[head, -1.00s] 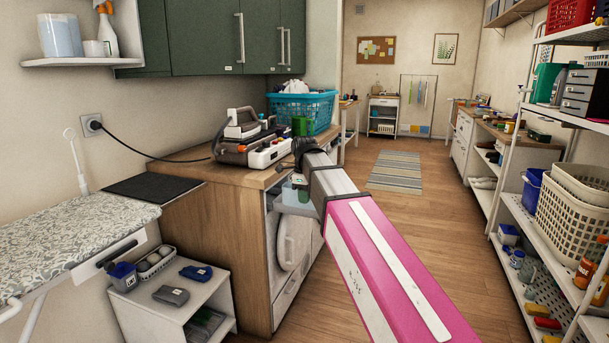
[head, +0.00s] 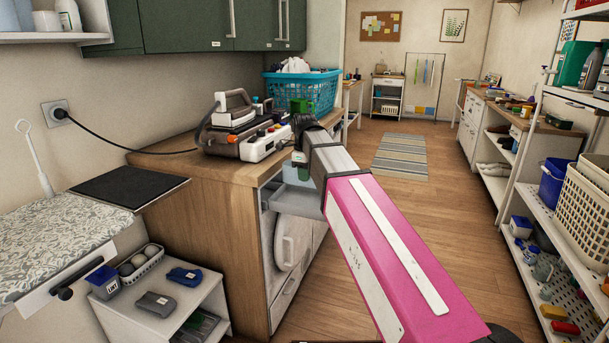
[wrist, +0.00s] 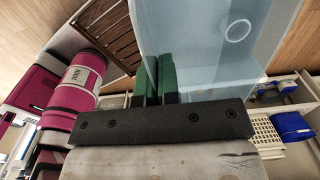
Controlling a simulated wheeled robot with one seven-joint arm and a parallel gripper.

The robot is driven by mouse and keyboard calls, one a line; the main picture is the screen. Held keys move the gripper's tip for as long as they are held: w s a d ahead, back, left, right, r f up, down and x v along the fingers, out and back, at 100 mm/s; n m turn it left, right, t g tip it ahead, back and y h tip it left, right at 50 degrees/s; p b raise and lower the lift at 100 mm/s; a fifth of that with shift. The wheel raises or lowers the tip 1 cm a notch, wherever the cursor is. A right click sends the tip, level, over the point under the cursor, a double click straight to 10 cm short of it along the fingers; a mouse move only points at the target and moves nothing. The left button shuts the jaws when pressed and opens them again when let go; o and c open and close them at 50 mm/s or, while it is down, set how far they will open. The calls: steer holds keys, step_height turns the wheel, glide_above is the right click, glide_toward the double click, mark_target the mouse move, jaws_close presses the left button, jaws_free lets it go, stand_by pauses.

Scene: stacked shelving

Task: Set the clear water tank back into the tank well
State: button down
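The clear water tank (wrist: 210,45) is a pale, see-through box that fills the upper middle of the wrist view. The steam iron station (head: 246,143), white and grey with orange knobs, sits on the wooden counter with an iron (head: 233,108) on top. I cannot make out the tank well.
A washing machine (head: 285,240) is below. An ironing board (head: 60,225) is at left, a white shelf rack (head: 545,235) at right. The middle floor is clear.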

steer(key=shift+f, duration=2.9)
steer(key=shift+f, duration=2.55)
steer(key=c, duration=1.3)
jaws_free()
steer(key=shift+o, duration=0.2)
steer(key=shift+s, duration=0.15)
steer(key=r, duration=1)
steer(key=shift+w+r, duration=0.25)
steer(key=shift+r, duration=0.1)
